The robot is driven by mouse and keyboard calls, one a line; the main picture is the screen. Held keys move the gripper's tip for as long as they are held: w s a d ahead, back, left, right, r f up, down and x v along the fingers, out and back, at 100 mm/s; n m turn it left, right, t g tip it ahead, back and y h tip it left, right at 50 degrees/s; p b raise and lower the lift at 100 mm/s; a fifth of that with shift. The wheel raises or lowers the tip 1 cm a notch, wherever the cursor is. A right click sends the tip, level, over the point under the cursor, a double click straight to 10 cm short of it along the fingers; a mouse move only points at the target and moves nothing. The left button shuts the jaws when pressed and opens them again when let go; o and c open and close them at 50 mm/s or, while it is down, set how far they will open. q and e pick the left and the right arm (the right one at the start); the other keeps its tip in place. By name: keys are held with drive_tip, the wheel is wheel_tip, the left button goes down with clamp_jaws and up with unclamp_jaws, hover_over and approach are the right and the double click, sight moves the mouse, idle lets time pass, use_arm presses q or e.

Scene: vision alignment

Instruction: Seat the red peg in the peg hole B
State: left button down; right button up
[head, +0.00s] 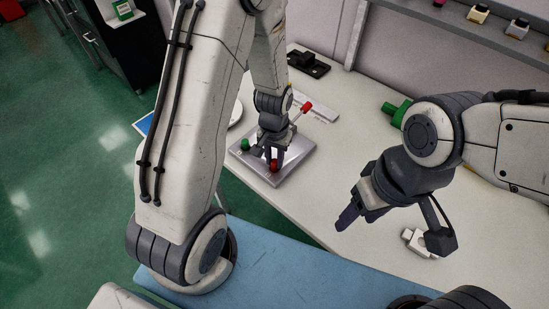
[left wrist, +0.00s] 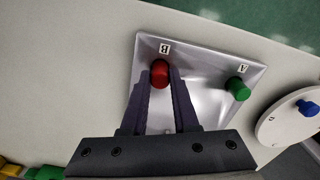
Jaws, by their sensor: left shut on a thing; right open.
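The red peg (head: 274,166) is between the fingertips of my left gripper (head: 272,158), which is shut on it. It is at the front part of the silver plate (head: 263,177). In the left wrist view the red peg (left wrist: 159,72) is right beside the label B (left wrist: 165,48), and the left gripper (left wrist: 163,80) has one finger on each side of it. Hole B itself is hidden, and I cannot tell how deep the peg sits. My right gripper (head: 352,216) is open and empty above the white table, well to the right of the plate.
A green peg (left wrist: 237,90) stands by label A on the same plate. A white disc (left wrist: 292,122) with a blue peg (left wrist: 308,108) lies close by. A red-tipped thing (head: 307,106) is behind the plate. A small white part (head: 418,241) lies below the right arm.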

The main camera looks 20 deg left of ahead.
sight(275, 161)
use_arm(q)
drive_tip(key=shift+f, duration=0.3)
drive_tip(key=shift+f, duration=0.15)
drive_tip(key=c, duration=0.7)
unclamp_jaws()
wheel_tip(275, 161, up, 12)
drive_tip(key=b, duration=0.1)
drive_tip(key=s+d+r+m, duration=0.2)
drive_tip(key=s+d, duration=0.2)
drive_tip(key=s, duration=0.2)
drive_tip(key=s+d+r+m, duration=0.2)
drive_tip(key=s+d, duration=0.2)
drive_tip(key=s, duration=0.2)
drive_tip(key=s+d+r+m+h, duration=0.1)
drive_tip(key=s+d+r+m, duration=0.2)
drive_tip(key=s, duration=0.3)
drive_tip(key=shift+s+d, duration=0.1)
drive_tip(key=shift+d, duration=0.65)
